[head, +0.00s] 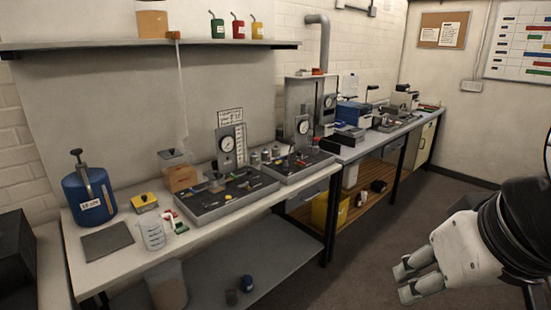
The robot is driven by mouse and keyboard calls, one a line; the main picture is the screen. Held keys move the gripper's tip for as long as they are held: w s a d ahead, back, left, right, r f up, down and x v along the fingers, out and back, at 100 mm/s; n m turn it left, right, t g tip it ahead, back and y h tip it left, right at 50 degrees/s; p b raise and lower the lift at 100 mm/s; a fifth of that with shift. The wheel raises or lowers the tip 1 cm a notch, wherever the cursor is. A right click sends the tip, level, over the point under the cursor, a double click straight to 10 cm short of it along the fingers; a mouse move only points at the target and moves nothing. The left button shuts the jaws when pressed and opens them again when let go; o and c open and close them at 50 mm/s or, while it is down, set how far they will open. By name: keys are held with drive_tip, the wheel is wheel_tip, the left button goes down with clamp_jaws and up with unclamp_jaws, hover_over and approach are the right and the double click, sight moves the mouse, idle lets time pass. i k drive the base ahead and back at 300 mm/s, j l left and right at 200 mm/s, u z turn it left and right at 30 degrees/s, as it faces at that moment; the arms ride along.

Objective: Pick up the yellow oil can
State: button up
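The yellow oil can (256,28) stands upright on the wall shelf at the upper left, with a thin dark spout on top. It is the rightmost of several cans there, beside the red can (238,28) and the green can (218,27). My gripper (405,282) is at the lower right, in front of the benches and far from the can. Its two fingers are apart, and nothing shows between them.
The wall shelf (110,43) also holds an orange-brown container (152,20) with a thin tube hanging down. Below, the bench (195,240) carries a blue canister (89,195), a measuring jug (152,232) and gauge trays. A metal pipe (324,60) rises right of the shelf. Floor before the benches is clear.

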sight(257, 26)
drive_tip(key=i+l+z, duration=0.1)
drive_tip(key=i+z, duration=0.25)
drive_tip(key=i, duration=0.55)
drive_tip(key=i+j+z, duration=0.2)
drive_tip(key=i+z, duration=0.2)
drive_tip(key=i, duration=0.45)
drive_tip(key=i+l+u, duration=0.15)
drive_tip(key=i+u, duration=0.15)
drive_tip(key=i, duration=0.45)
